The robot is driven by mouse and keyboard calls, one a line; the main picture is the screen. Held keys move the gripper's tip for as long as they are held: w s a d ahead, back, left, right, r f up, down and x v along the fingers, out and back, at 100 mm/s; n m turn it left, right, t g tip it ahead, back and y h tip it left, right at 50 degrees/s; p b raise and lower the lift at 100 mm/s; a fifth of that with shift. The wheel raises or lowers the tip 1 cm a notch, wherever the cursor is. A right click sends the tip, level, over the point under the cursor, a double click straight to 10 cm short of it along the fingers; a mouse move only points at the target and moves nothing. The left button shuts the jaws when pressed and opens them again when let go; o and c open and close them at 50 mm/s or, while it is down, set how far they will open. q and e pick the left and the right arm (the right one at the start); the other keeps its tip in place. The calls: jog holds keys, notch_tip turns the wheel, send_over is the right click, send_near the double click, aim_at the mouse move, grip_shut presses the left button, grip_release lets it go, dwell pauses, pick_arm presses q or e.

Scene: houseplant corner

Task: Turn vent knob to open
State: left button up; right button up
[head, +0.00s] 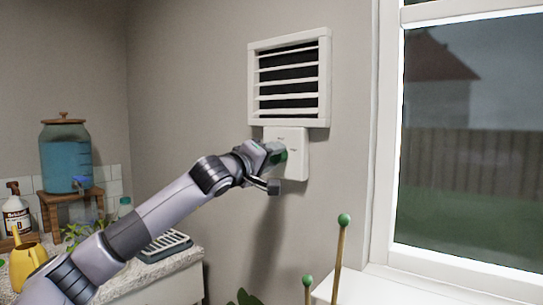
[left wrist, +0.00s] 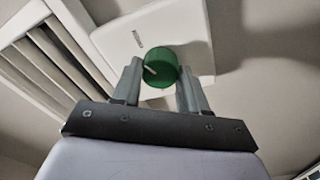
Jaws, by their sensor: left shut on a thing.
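The vent (head: 289,78) is a white slatted frame on the grey wall, with dark gaps between its slats. Below it is a white control plate (head: 297,165). The green vent knob (head: 281,156) sits on this plate, partly hidden by my gripper. In the left wrist view the knob (left wrist: 160,66) shows as a round green cap with a pale pointer line, between my fingertips. My left gripper (head: 276,168) is at the plate, shut on the knob from both sides. The plate (left wrist: 188,35) and slats (left wrist: 50,50) also show there. My right gripper is not in view.
A window (head: 470,130) is at the right. Two green-tipped stakes (head: 341,245) stand in front of its sill. A counter (head: 165,275) at lower left holds a yellow watering can (head: 24,262), a blue dispenser (head: 66,157) on a wooden stand and a spray bottle (head: 15,212).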

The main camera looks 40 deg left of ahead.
pick_arm(q)
jog(key=shift+m, duration=0.7)
jog(key=o, duration=1.1)
jog(key=shift+c, duration=0.2)
jog(key=s+d+b, duration=0.1)
jog(key=s+b, duration=0.2)
jog(key=s, duration=0.4)
jog(key=shift+f, duration=0.3)
